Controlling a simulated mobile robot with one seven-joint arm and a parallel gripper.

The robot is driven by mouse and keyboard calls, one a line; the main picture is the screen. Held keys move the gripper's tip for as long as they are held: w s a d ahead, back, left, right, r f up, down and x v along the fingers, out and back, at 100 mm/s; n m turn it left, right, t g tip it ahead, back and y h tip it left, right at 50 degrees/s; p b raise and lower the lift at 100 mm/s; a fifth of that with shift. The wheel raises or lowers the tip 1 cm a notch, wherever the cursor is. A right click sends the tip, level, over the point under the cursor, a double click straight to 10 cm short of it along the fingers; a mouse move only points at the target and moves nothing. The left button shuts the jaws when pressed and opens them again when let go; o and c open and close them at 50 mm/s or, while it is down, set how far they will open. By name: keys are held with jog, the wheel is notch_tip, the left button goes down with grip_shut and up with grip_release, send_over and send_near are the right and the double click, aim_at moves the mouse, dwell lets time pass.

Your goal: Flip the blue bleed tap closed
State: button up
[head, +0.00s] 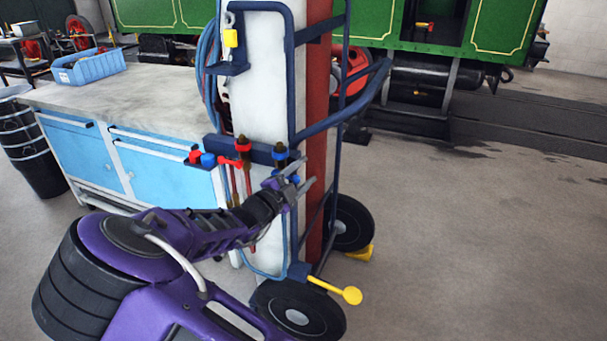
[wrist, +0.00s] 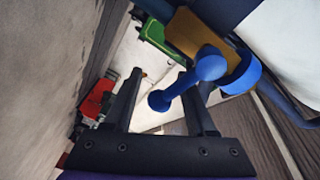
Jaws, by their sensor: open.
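In the wrist view, the blue bleed tap (wrist: 184,82) has a short lever with a round knob at its free end. Its other end is at a brass-coloured body (wrist: 194,34) beside a blue collar (wrist: 240,75). My gripper (wrist: 161,76) is open. The lever crosses in front of the right finger and its knob shows between the fingers; I cannot tell if they touch. In the head view, my gripper (head: 305,183) is by the trolley's front, just below a blue-collared fitting (head: 280,152). The lever is not clear there.
A dark blue hand trolley (head: 294,70) stands against a white and red post. A red-collared fitting (head: 243,145), red knob (head: 195,157) and blue knob (head: 208,160) are left of my gripper. A yellow-ended lever (head: 350,295) sticks out low. The floor to the right is clear.

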grip_shut()
jog(key=shift+r, duration=0.1)
jog(key=shift+r+n, duration=0.2)
jog(key=shift+n, duration=0.4)
grip_release()
jog(key=p+v, duration=0.1)
jog(key=v, duration=1.6)
jog(key=shift+s+f, duration=0.25)
